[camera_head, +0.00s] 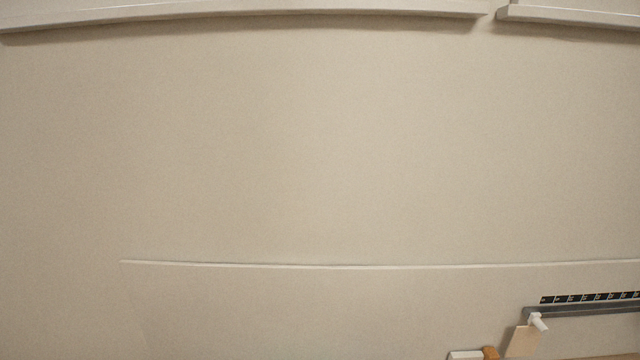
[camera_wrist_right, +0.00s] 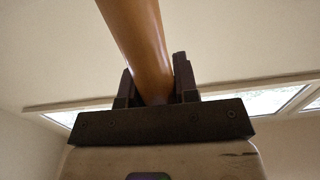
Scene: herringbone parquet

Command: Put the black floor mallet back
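In the right wrist view, my right gripper (camera_wrist_right: 154,80) has its dark fingers on both sides of a round, orange-brown wooden handle (camera_wrist_right: 135,35). The fingers appear closed on it. The handle runs up out of the top of the picture. No black mallet head shows in either view, so I cannot confirm from the pictures that this handle belongs to the black floor mallet. Neither gripper shows in the head view.
The head view shows mostly a bare beige wall (camera_head: 300,150). At lower right are a grey rail (camera_head: 590,311), a black marked strip (camera_head: 590,297), a white peg (camera_head: 538,322) and a tan board (camera_head: 523,342). A white block (camera_head: 466,355) and an orange-brown piece (camera_head: 491,352) show at the bottom edge.

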